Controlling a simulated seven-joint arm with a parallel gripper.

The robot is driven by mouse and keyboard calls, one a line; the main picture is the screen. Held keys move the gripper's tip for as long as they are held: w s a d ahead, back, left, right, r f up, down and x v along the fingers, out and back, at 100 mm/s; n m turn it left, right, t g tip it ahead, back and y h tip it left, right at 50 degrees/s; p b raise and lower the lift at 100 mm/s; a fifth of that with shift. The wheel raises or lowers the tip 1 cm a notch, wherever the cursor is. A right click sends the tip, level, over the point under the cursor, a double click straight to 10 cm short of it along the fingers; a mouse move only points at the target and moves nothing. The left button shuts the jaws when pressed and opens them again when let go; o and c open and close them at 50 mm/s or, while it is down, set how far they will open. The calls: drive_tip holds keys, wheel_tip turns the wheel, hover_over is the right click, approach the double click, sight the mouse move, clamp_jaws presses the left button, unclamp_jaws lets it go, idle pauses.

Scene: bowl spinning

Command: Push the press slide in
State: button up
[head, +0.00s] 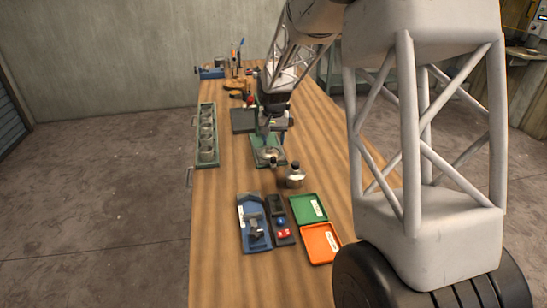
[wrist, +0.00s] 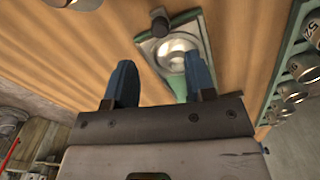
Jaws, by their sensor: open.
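A green-edged slide plate (head: 263,144) with a round metal dish lies on the bench, under and in front of my gripper in the head view. It also shows in the wrist view (wrist: 199,33), with a dark knob (wrist: 158,20) at its far edge. The knob shows in the head view too (head: 273,161). My gripper (wrist: 162,82) is open, with its two blue fingers apart and nothing between them. In the head view my gripper (head: 267,133) is above the back part of the slide. Contact with the slide cannot be told. My wrist hides much of the press.
A metal vessel with a dark knob (head: 294,178) stands right of the slide. A green rack of metal cups (head: 207,134) lines the left bench edge. Blue (head: 254,240), dark, green (head: 308,208) and orange (head: 320,243) trays lie in front. Tools stand at the back.

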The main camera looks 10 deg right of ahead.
sight(273, 157)
drive_tip(key=shift+f, duration=0.1)
drive_tip(key=shift+f, duration=3.8)
clamp_jaws()
